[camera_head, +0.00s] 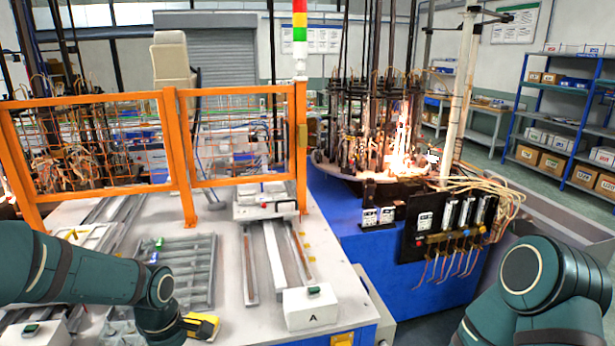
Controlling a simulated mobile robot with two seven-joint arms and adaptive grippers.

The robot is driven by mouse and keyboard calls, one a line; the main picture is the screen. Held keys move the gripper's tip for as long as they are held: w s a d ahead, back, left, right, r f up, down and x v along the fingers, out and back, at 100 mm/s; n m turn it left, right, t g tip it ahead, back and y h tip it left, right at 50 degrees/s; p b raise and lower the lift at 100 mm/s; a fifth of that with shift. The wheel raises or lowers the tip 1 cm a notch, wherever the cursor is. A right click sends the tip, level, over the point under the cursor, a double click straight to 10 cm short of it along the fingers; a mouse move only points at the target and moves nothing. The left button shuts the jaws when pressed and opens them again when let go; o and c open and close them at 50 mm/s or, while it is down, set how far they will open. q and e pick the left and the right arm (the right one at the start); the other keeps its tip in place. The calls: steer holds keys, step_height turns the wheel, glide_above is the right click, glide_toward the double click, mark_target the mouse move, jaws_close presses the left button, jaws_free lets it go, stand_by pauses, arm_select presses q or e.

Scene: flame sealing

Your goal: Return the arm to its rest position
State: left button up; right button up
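My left arm, dark green, reaches in from the left edge over the front of the white worktable (345,283). It bends down at the wrist near the bottom edge, and its gripper is out of frame or hidden below. My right arm, also dark green, stands folded in the bottom right corner, to the right of the table. Its gripper is not in view. A yellow and black item (202,326) shows right beside my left wrist; I cannot tell whether they touch.
A grey slotted rack (190,262) and a white box marked A (311,308) are on the table. An orange mesh fence (240,135) stands behind. A flame-lit rotary machine (375,150) on a blue base and a valve panel (450,228) are to the right.

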arm_select(q)
steer(key=d+f+m+h+b, duration=0.25)
steer(key=d+f+m, duration=0.35)
steer(key=f, duration=0.8)
steer(key=s+d+f+m+t+b, duration=0.1)
steer(key=s+d+f+m+b, duration=0.1)
steer(key=f, duration=0.5)
steer(key=s+d+f+m+t+b, duration=0.1)
steer(key=s+d+f+m+b, duration=0.1)
steer(key=s+d+f+m, duration=0.2)
steer(key=s+d+f+h, duration=0.1)
steer(key=s+d+f, duration=0.1)
steer(key=d+f, duration=0.1)
steer(key=shift+m, duration=0.4)
arm_select(e)
step_height(320, 180, down, 8)
steer(key=shift+w+a+f, duration=0.15)
steer(key=shift+w+a, duration=0.05)
steer(key=shift+w, duration=0.2)
arm_select(q)
steer(key=shift+d, duration=0.1)
